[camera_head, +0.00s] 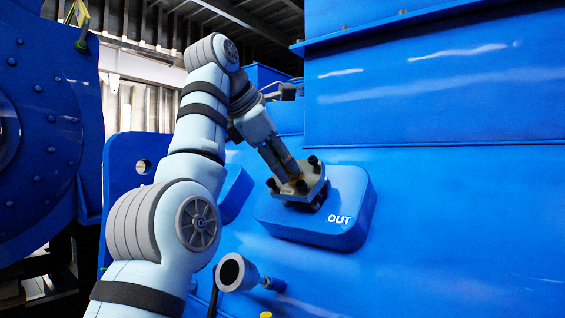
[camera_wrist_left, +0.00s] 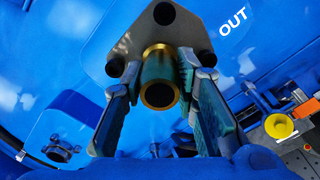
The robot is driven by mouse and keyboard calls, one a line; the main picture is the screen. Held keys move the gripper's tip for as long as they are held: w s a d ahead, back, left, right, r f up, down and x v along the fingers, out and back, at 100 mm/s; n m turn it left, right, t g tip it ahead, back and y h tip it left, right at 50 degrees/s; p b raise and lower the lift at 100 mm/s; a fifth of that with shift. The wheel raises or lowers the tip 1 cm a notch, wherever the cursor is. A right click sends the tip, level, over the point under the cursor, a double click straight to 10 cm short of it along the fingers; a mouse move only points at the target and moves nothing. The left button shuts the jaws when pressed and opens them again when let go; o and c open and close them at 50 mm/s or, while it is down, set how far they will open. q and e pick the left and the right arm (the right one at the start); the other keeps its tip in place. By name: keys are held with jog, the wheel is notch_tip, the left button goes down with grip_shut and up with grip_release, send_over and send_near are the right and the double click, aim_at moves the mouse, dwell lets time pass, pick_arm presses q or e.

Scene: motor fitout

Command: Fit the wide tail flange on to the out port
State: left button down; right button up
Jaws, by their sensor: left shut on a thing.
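My left gripper (camera_head: 290,180) is shut on the brass tail tube of the wide tail flange (camera_head: 315,183), a grey plate with black knobs at its corners. In the left wrist view the fingers (camera_wrist_left: 158,78) press on both sides of the tube, and the flange plate (camera_wrist_left: 192,38) lies beyond it. The plate is at the raised blue pad marked OUT, the out port (camera_head: 345,228). A dark part shows between plate and pad; I cannot tell whether they touch. The plate hides the port opening. My right gripper is not in view.
A second blue pad (camera_head: 236,192) is left of the out port; a dark round fitting (camera_wrist_left: 60,150) shows at lower left in the wrist view. The blue wall at right is clear.

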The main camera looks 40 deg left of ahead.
pick_arm(q)
jog(key=shift+w+f, duration=0.35)
jog(key=shift+w, duration=0.15)
dwell(0.3)
jog(key=c, duration=1.3)
grip_release()
jog(key=shift+c, duration=0.2)
jog(key=shift+o, duration=0.7)
jog(key=shift+s+d, duration=0.15)
jog(key=shift+s, duration=0.05)
jog(key=shift+w+f, duration=0.15)
